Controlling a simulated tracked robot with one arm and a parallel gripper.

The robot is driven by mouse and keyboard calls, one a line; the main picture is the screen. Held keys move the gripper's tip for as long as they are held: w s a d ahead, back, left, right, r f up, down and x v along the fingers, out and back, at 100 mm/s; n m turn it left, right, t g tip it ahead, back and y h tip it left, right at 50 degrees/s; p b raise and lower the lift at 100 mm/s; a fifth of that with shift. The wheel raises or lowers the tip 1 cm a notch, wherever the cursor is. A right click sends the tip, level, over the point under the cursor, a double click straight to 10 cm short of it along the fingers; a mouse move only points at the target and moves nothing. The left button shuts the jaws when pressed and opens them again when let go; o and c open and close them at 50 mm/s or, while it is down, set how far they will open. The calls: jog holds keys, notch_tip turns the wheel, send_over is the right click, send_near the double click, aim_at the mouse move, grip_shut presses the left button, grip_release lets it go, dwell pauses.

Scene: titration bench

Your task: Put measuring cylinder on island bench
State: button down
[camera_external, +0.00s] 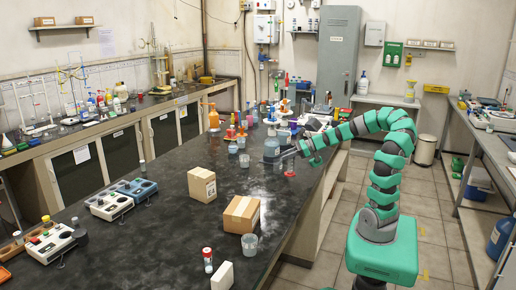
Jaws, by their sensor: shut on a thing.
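The island bench (165,200) is the long black-topped bench in the middle of the room. My green arm reaches in from the right, over the bench's right edge. My gripper (281,156) is low over the bench top and shut on a grey-blue cylindrical vessel at its tip, which looks like the measuring cylinder (271,148). The vessel looks upright. It is too small in the picture to tell whether its base touches the bench top.
Near my gripper are a red-based item (289,171) and a clear beaker (244,161). Several bottles crowd the bench behind. Two cardboard boxes (202,184) (241,214) stand nearer the front.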

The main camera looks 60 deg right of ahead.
jog(key=s+d+m+t+h, duration=0.1)
jog(key=s+d+m+h, duration=0.2)
jog(key=s+d, duration=0.65)
jog(key=s+d+m+t+h, duration=0.1)
jog(key=s+d+m+h, duration=0.35)
jog(key=d, duration=0.85)
jog(key=w+d+f+n+y+b, duration=0.1)
jog(key=w+d+f+n+b, duration=0.1)
jog(key=w+d+f, duration=0.3)
jog(key=w+d, duration=0.4)
jog(key=d, duration=0.2)
jog(key=shift+w, duration=0.35)
jog(key=c, duration=1.1)
grip_release()
